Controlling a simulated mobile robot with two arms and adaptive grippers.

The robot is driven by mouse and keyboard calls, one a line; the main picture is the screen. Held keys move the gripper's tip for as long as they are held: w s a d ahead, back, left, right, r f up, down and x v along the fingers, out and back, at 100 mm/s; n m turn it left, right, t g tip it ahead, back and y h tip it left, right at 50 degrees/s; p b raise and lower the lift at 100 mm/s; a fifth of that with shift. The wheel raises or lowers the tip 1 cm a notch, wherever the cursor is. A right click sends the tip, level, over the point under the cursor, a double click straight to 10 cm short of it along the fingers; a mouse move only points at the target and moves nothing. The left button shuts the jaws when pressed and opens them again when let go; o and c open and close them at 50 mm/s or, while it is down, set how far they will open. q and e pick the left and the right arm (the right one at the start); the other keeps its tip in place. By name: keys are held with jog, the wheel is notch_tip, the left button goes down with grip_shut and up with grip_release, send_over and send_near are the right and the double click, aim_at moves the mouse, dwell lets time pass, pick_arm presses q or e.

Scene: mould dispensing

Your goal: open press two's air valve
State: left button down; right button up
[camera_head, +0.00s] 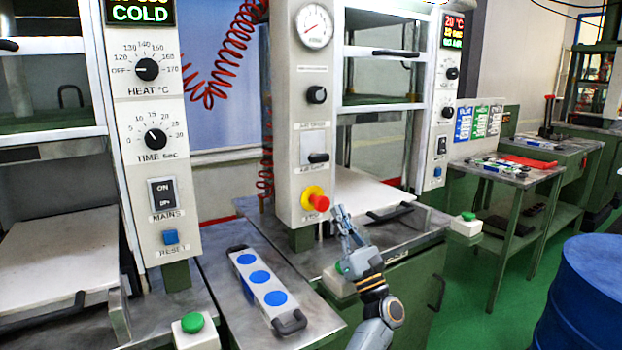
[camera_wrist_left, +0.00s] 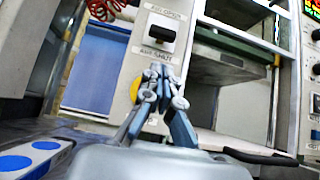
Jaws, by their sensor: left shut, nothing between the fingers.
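The air valve (camera_head: 318,157) is a black lever on a pale plate on the middle press's control column (camera_head: 288,110). The lever lies roughly horizontal, pointing right. In the left wrist view the valve (camera_wrist_left: 160,33) sits between an upper label reading like "AIR OPEN" and a lower one reading like "AIR SHUT". My left gripper (camera_head: 342,214) is below and right of the valve, near the red stop button, apart from the lever. Its fingers (camera_wrist_left: 160,72) are shut and empty, covering part of the button's yellow collar in the left wrist view. My right gripper is not in view.
A red stop button (camera_head: 319,202) on a yellow collar is beside my left fingers. Above the valve are a black knob (camera_head: 316,95) and a gauge (camera_head: 314,26). A mould tray with blue discs (camera_head: 262,278) lies on the bench. The press platen handle (camera_head: 390,212) stands to the right.

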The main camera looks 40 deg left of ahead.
aim_at(317, 157)
pick_arm(q)
jog(key=p+x, duration=0.1)
jog(key=x, duration=0.9)
jog(key=shift+s+r+p, duration=0.1)
jog(key=shift+r+p, duration=0.05)
jog(key=shift+p, duration=0.2)
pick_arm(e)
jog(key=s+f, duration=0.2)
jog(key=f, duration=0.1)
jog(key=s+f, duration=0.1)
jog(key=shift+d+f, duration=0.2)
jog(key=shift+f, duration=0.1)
pick_arm(q)
jog(key=shift+r, duration=0.3)
jog(key=shift+r+p, duration=0.3)
jog(key=shift+r, duration=1.8)
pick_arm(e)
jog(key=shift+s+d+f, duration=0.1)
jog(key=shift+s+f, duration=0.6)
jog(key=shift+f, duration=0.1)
pick_arm(q)
jog(key=shift+d+f, duration=0.1)
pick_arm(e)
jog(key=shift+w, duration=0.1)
